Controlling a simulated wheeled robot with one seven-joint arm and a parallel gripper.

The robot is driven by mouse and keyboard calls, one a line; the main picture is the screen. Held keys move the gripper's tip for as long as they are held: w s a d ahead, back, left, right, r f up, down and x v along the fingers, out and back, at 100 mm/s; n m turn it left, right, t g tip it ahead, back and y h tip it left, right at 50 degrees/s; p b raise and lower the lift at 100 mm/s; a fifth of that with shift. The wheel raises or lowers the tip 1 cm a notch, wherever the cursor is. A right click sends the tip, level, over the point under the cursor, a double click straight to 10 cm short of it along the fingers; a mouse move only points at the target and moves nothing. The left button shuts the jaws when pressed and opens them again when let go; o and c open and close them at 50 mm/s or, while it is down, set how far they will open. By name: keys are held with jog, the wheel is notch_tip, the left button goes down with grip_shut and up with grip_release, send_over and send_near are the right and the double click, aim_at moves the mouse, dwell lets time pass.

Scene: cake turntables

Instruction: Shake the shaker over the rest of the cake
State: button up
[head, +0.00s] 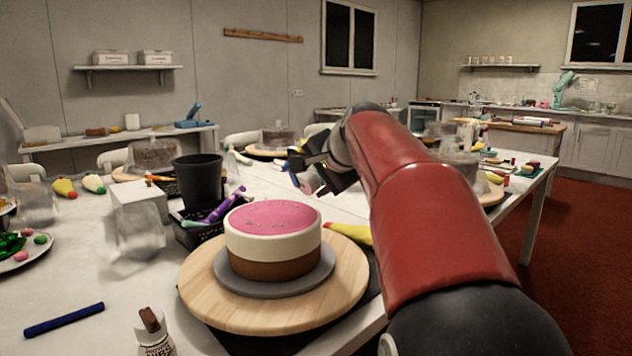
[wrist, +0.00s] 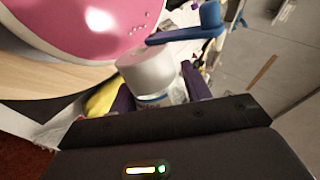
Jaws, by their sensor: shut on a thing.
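The cake (head: 275,246) has a pink top, a white upper side and a brown lower side. It sits on a grey board (head: 315,282) on a round wooden turntable (head: 345,292). In the wrist view, a few small pale sprinkles lie near one edge of the pink top (wrist: 85,25). My gripper (head: 312,180) is above the table behind the cake, to its right in the head view. It is shut on the shaker (wrist: 148,70), whose white end points toward the cake in the wrist view. The arm and jaws partly hide the shaker.
A black bin (head: 198,181) and a black basket (head: 192,234) with purple tools stand behind the cake. A yellow piping bag (head: 352,233) lies beside the turntable. A brown-capped bottle (head: 153,332) and blue stick (head: 64,319) are in front.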

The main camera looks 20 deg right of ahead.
jog(key=shift+r, duration=0.1)
jog(key=shift+w+d+r+p, duration=0.1)
jog(key=shift+d+r+p, duration=0.15)
jog(key=shift+d+p, duration=0.2)
jog(key=shift+a+f+b, duration=0.35)
jog(key=shift+a, duration=0.15)
jog(key=shift+r, duration=0.1)
jog(key=shift+r+n+h, duration=0.15)
jog(key=shift+n+h, duration=0.15)
jog(key=shift+h, duration=0.1)
